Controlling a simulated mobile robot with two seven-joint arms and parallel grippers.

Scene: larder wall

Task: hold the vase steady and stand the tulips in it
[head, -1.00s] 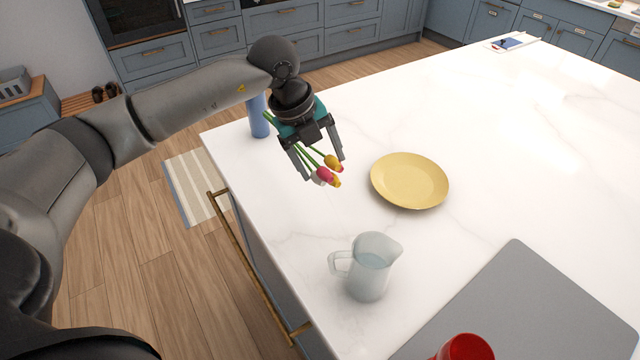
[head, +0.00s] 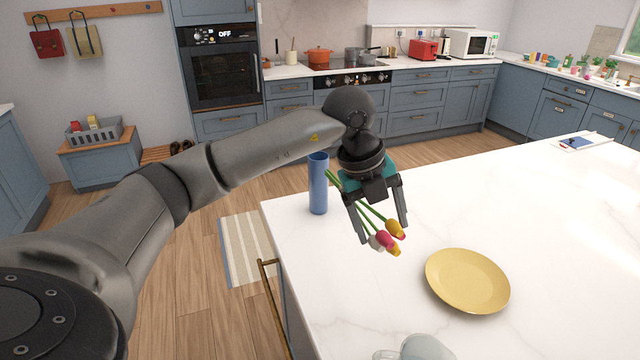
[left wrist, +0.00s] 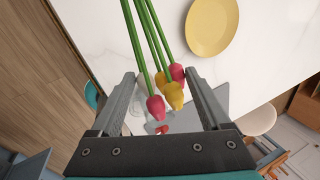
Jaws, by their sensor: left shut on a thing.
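The vase (head: 318,185) is a tall blue cylinder standing upright near the counter's left edge in the head view. My left gripper (head: 384,232) is just right of it and nearer to me, shut on the tulips (head: 386,236). Their green stems slope up and left toward the vase; the pink, yellow and white heads hang low between the fingers. The left wrist view shows the tulips (left wrist: 157,60) between the fingers, heads toward the palm; the vase is not seen there. The vase's mouth is clear of the stems. My right gripper is not in view.
A yellow plate (head: 468,281) lies on the white counter (head: 510,215), right of the tulips. A glass jug (head: 425,348) is cut off at the bottom edge. The counter's left edge is close to the vase.

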